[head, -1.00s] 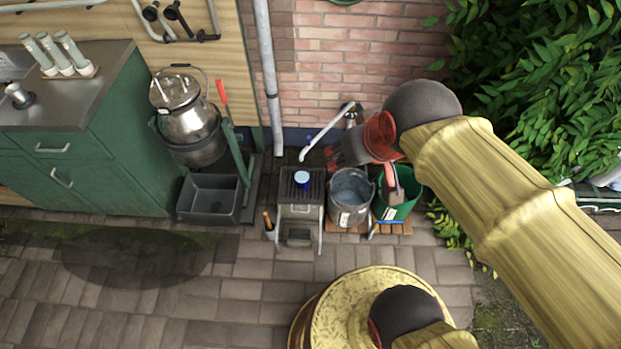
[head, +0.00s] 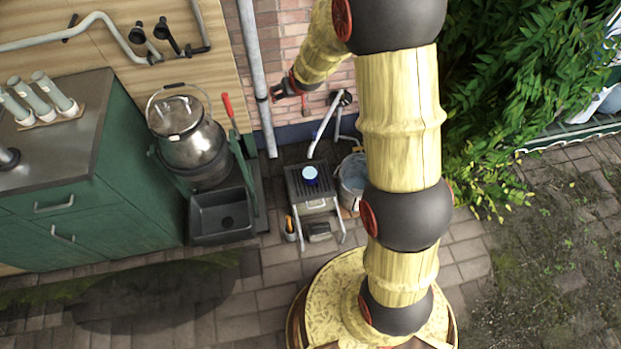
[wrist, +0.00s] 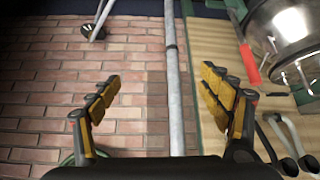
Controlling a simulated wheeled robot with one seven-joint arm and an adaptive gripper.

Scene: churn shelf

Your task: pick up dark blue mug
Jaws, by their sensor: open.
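The dark blue mug (head: 310,175), with a pale blue inside, stands upright on the slatted top of a small grey metal stand (head: 313,190) in the head view. My gripper (head: 283,90) is up and to the left of the mug, in front of the wall and apart from the mug. In the wrist view my gripper (wrist: 160,92) has its two yellow-and-black fingers spread wide with nothing between them. The mug does not show in the wrist view.
A tap with a white spout (head: 322,130) rises just behind the mug. A metal churn (head: 190,140) on a tilting frame and a grey sink box (head: 221,215) are to the left. A downpipe (head: 258,75) runs down the wall. A grey bucket (head: 353,178) is partly hidden by my arm.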

